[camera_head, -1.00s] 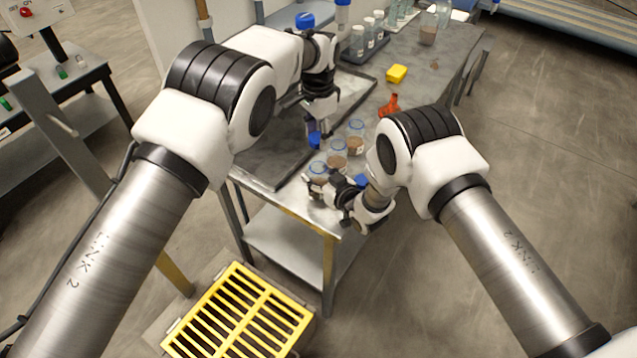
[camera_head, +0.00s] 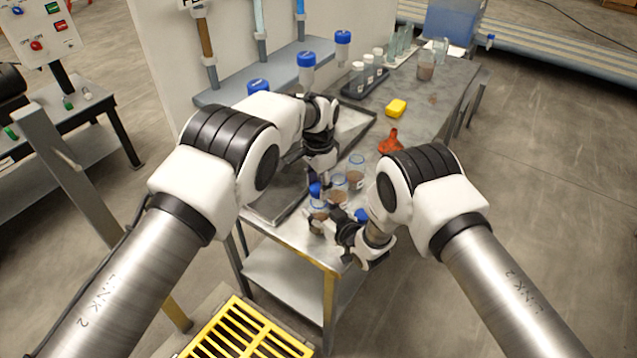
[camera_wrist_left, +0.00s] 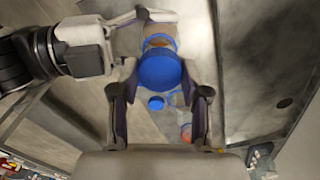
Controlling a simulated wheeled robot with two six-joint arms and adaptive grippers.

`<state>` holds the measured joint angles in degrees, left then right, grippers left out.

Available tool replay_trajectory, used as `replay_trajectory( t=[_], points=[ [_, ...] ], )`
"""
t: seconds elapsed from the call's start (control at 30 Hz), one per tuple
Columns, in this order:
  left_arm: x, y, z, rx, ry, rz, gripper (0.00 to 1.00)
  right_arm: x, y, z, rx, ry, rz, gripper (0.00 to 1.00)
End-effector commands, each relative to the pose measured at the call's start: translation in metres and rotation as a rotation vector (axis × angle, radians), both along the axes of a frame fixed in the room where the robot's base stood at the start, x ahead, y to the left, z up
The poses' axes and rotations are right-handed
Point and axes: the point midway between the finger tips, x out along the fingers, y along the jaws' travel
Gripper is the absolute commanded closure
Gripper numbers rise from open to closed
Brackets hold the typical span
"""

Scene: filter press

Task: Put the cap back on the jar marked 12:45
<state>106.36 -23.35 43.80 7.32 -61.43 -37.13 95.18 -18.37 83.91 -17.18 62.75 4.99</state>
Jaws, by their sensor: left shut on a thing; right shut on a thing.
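My left gripper (camera_head: 318,181) is shut on a blue cap (camera_head: 315,190). In the left wrist view the cap (camera_wrist_left: 160,70) sits between the two fingers. It overlaps the top of the front jar (camera_wrist_left: 160,42); I cannot tell whether they touch. In the head view this jar (camera_head: 318,216), with brown contents, stands at the table's near end. My right gripper (camera_head: 330,222) is shut on it from the right. Two open jars with brown contents, a middle one (camera_head: 338,198) and a far one (camera_head: 356,179), stand in a line behind it. I cannot read the time marks.
Another blue cap (camera_head: 361,214) lies beside my right gripper. A rack of white-capped vials (camera_head: 365,82) stands beyond. A shallow tray (camera_head: 272,207) lies left of the jars.

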Motion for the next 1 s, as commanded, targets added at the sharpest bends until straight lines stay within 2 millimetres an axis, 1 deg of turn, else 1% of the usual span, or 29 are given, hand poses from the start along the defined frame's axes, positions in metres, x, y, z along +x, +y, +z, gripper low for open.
replay_trajectory(
  t=[0.13,0.4,1.0],
  points=[
    [0.0,0.0,-0.004,-0.001,0.001,0.0,0.68,-0.001,0.0,-0.002,-0.001,0.004,0.0,1.0],
    [0.0,0.0,-0.018,-0.001,0.001,-0.001,0.68,-0.001,0.0,-0.002,-0.002,0.005,0.0,1.0],
    [0.0,0.0,-0.02,-0.001,0.001,-0.001,0.68,-0.001,0.0,-0.002,-0.002,0.006,-0.001,1.0]
  ],
)
